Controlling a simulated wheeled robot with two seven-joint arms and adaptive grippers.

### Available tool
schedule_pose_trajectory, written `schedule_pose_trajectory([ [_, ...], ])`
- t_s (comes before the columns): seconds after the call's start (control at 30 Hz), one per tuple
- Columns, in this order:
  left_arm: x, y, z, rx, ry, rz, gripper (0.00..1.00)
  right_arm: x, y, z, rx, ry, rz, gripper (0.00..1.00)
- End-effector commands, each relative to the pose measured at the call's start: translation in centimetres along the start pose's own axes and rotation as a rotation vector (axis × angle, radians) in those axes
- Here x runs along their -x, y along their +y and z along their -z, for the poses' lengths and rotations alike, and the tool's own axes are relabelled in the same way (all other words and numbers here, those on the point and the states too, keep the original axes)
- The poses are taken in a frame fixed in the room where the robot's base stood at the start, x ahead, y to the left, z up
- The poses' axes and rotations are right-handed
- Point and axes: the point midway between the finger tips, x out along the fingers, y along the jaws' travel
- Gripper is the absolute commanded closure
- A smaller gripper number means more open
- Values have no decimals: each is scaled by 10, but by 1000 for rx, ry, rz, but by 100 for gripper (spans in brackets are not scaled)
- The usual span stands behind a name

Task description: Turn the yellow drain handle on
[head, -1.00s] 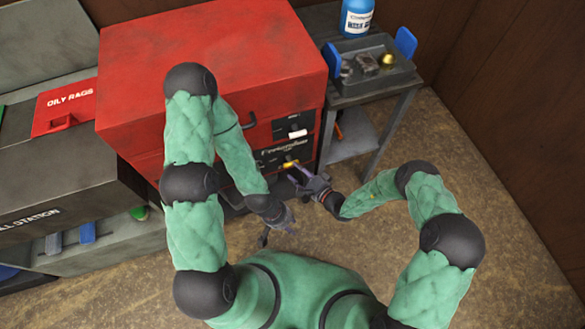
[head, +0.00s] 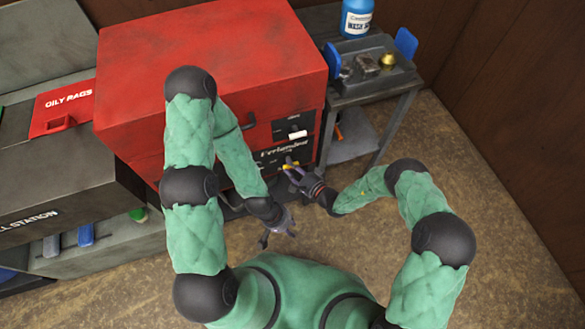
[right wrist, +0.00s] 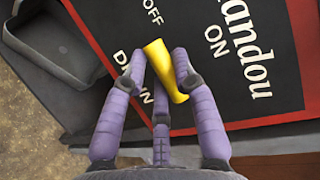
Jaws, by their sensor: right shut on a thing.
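The yellow drain handle (head: 290,166) is on the black front panel of the red cabinet. In the right wrist view the handle (right wrist: 166,72) lies between the fingers, beside the printed words OFF, ON and DRAIN. My left gripper (head: 279,236) is open and empty, low in front of the cabinet, apart from the handle.
A white lever (head: 298,134) is on a panel above the handle. A grey side table (head: 395,92) with a tray and a blue bottle (head: 357,17) stands right of the red cabinet (head: 215,65). A dark station with a red oily-rags lid (head: 62,107) is at left. The floor at right is clear.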

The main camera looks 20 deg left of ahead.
Motion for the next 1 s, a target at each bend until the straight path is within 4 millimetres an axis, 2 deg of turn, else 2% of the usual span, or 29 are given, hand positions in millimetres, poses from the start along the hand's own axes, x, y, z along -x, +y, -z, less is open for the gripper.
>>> schedule_pose_trajectory([
  [0.37,-7,-3,0,0,0,0,68,-1,1,2,-100,-18,45,100],
  [1.0,-36,-13,1,0,0,0,68,-1,3,1,-622,-131,261,100],
])
